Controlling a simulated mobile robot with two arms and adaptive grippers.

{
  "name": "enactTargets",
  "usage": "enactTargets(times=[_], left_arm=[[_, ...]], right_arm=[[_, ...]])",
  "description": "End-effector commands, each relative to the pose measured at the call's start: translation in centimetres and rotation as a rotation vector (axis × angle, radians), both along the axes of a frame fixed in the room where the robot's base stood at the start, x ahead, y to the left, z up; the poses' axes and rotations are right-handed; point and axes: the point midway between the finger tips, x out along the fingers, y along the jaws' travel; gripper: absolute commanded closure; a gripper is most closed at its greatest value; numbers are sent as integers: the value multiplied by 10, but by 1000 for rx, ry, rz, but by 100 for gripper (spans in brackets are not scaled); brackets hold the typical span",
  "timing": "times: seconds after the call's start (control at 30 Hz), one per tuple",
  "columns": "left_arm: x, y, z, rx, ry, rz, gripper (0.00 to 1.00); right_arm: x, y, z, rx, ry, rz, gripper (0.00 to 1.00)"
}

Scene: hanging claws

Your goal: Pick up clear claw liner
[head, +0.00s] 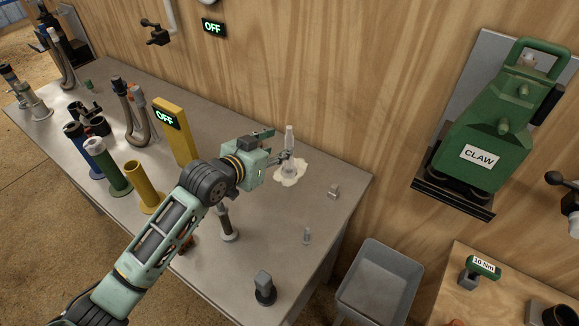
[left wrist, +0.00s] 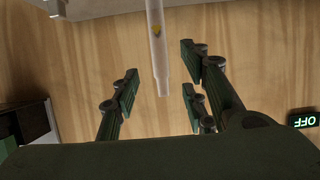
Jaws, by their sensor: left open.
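A clear, tube-like piece, which looks like the clear claw liner (head: 289,137), stands upright near the back edge of the grey table, over a pale patch. My left gripper (head: 286,158) reaches it from the left, with its fingers at the lower part of the piece. In the left wrist view the translucent tube (left wrist: 157,45) shows between the spread fingers of the left gripper (left wrist: 158,88), with gaps on both sides. The left gripper is open and holds nothing. My right gripper is not in view.
The wooden wall (head: 330,90) rises close behind the piece. Blue, green and yellow tubes (head: 144,188) stand left. A green CLAW unit (head: 500,125) hangs on the wall above a grey bin (head: 378,285).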

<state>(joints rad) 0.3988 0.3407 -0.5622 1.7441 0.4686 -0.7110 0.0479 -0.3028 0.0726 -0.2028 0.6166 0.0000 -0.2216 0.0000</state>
Motion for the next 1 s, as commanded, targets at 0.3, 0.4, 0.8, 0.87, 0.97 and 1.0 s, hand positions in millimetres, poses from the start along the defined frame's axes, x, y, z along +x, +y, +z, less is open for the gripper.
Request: enactTargets(times=[0.3, 0.4, 0.8, 0.87, 0.97, 1.0], left_arm=[[20, -14, -5, 0, 1, -1, 60], [30, -20, -8, -1, 2, -1, 60], [54, -35, -22, 0, -1, -1, 60], [54, -35, -22, 0, -1, -1, 60], [54, -35, -22, 0, -1, -1, 60], [54, -35, -22, 0, -1, -1, 62]], right_arm=[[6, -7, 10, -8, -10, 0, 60], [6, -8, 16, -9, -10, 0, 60], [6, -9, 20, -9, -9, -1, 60], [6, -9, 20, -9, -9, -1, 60], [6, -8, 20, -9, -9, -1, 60], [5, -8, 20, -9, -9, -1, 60]])
